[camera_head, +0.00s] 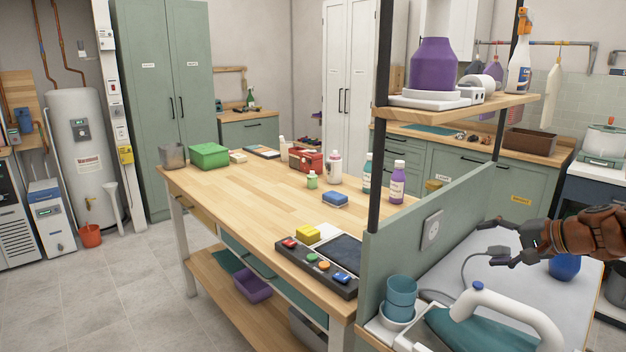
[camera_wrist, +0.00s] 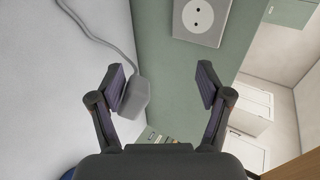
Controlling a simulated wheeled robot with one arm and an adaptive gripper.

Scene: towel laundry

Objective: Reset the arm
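My arm reaches in from the right in the head view. My gripper (camera_head: 487,243) is above the grey-white work surface beside the green panel. In the wrist view its two fingers (camera_wrist: 166,88) are spread wide with nothing pinched between them. A grey plug (camera_wrist: 136,97) on a cable is beside the left finger; I cannot tell whether they touch. In the head view the plug (camera_head: 498,250) is near the fingertips. The wall socket (camera_head: 432,229) is on the green panel and is empty. It also shows at the top of the wrist view (camera_wrist: 203,20).
The iron (camera_head: 515,312) and blue cups (camera_head: 401,293) stand at the front of the work surface (camera_head: 458,258). A blue round object (camera_head: 565,266) lies below my wrist. The green panel (camera_head: 462,208) and shelf (camera_head: 455,108) rise to the left. The wooden table (camera_head: 260,198) holds several bottles and boxes.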

